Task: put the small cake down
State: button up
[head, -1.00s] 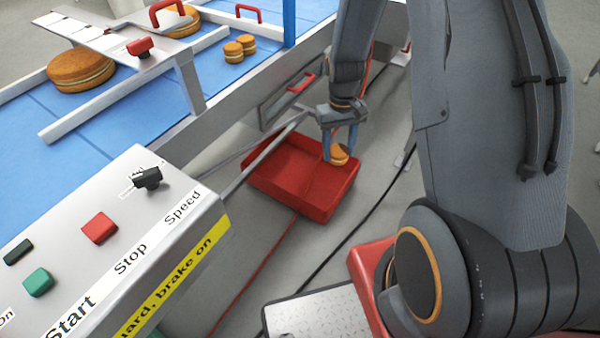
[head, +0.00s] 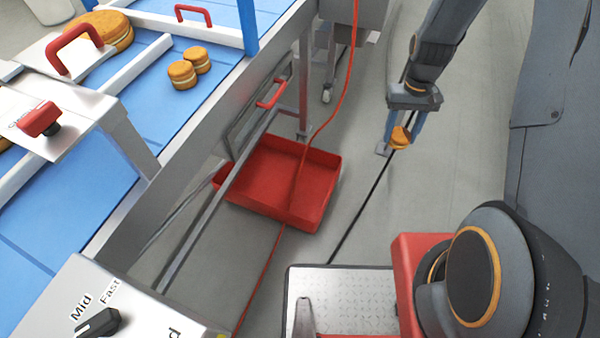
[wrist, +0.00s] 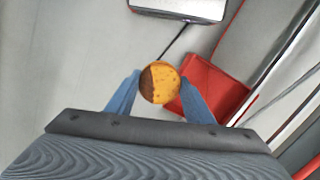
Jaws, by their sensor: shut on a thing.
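The small cake (head: 400,138) is a round orange-brown sandwich cake with a pale filling. My gripper (head: 402,134) is shut on it and holds it up over the grey floor, to the right of the red tray. In the wrist view the cake (wrist: 160,82) sits between the two blue fingers (wrist: 160,92), its round face showing, part orange and part dark brown. The red tray (head: 325,165) is on the floor beside the conveyor; the part of its inside that shows holds no cake. The tray also shows behind the right finger in the wrist view (wrist: 228,92).
Two small cakes (head: 182,75) (head: 197,60) and a large cake (head: 100,34) are on the blue conveyor (head: 60,235). A red cable (head: 318,135) crosses the tray area and a black cable (head: 352,222) lies on the floor. A control box (head: 135,310) stands at lower left.

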jog(key=w+a+f+m+b, duration=0.2)
jog(key=w+f+m+b, duration=0.1)
jog(key=f+b, duration=0.3)
jog(key=w+a+f+m+b, duration=0.2)
jog(key=w+a+f+b, duration=0.15)
jog(key=f, duration=0.35)
jog(key=m+t+y+b, duration=0.1)
jog(key=m+t+b, duration=0.1)
jog(key=m+b, duration=2.5)
send_over(305, 191)
jog(key=b, duration=0.8)
notch_tip(305, 191, down, 43)
jog(key=n, duration=0.8)
jog(key=f+b, duration=0.2)
jog(key=f, duration=0.3)
jog(key=f+b, duration=0.3)
jog(key=f, duration=0.2)
jog(key=shift+s+d, duration=0.15)
jog(key=shift+d, duration=0.05)
jog(key=shift+f, duration=0.1)
jog(key=shift+f, duration=0.1)
jog(key=o, duration=0.7)
